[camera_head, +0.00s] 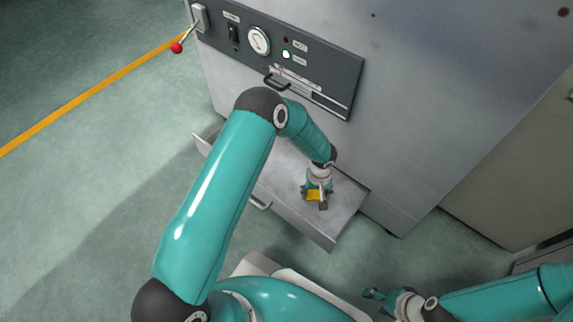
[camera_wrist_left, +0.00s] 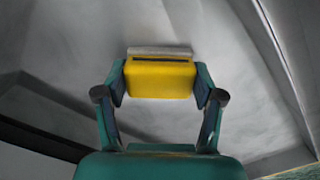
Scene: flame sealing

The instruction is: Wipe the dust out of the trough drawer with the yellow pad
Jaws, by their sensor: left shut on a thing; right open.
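The trough drawer (camera_head: 290,215) is pulled out from the grey cabinet, low down, and my left arm hides part of it. My left gripper (camera_head: 317,200) is inside the drawer near its right end, shut on the yellow pad (camera_head: 313,195). In the left wrist view the yellow pad (camera_wrist_left: 160,80) sits between both fingers, with a pale strip along its far edge. The drawer's inside (camera_wrist_left: 230,60) shows there as grey metal with smudgy patches; I cannot tell whether the pad touches the floor. My right gripper (camera_head: 375,294) is open and empty, low at the right, outside the drawer.
The cabinet front carries a dark panel (camera_head: 330,95) with a gauge (camera_head: 258,40), a lit lamp (camera_head: 286,55) and a handle (camera_head: 277,84). A red-knobbed lever (camera_head: 177,47) sticks out at the left. The green floor (camera_head: 80,130) at the left is clear.

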